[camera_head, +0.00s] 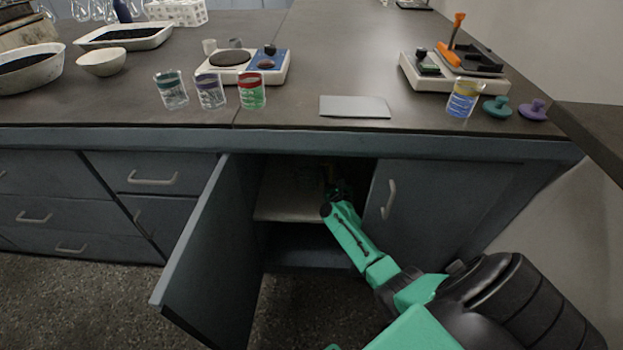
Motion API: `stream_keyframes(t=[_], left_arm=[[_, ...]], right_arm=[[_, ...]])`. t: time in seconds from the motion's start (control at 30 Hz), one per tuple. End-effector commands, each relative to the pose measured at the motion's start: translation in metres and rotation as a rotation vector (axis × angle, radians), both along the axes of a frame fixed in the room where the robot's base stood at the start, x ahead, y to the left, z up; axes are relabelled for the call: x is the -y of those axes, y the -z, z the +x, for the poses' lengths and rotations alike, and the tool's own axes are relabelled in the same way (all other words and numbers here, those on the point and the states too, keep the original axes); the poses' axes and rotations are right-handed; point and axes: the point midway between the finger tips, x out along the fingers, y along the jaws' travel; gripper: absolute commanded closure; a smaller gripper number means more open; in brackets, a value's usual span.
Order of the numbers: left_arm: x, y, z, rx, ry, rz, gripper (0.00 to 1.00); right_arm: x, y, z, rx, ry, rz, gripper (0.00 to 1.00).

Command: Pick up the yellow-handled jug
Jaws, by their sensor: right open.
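My right arm reaches from the lower right into the open cabinet (287,207) under the bench. My right gripper (331,184) is inside the opening, above the light shelf (285,206); it is small and dark there, and it is open. A faint yellowish-brown spot shows in the shadow just beyond the gripper. I cannot tell whether it is the yellow-handled jug, and no jug shows clearly anywhere. I cannot tell whether the gripper touches anything. My left gripper is not in view.
The cabinet's left door (208,258) stands swung open toward me; the right door (440,210) is shut.

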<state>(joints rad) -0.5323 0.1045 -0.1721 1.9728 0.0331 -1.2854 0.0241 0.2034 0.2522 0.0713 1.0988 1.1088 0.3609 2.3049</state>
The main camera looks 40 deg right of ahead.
Motion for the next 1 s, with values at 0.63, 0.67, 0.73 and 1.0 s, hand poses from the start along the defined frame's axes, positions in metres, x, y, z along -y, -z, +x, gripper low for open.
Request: stream_keyframes(t=[0.63, 0.67, 0.73, 1.0], left_arm=[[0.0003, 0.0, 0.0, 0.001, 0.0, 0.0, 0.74], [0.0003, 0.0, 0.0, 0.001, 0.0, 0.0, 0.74], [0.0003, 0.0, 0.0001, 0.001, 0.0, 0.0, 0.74], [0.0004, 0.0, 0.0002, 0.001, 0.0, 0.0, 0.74]], right_arm=[[-0.0008, -0.0001, -0.0007, -0.001, -0.001, 0.0, 1.0], [-0.0008, -0.0001, -0.0007, -0.001, -0.001, 0.0, 1.0], [-0.0008, -0.0001, -0.0007, -0.001, -0.001, 0.0, 1.0], [-0.0009, 0.0001, -0.0008, -0.001, -0.001, 0.0, 1.0]])
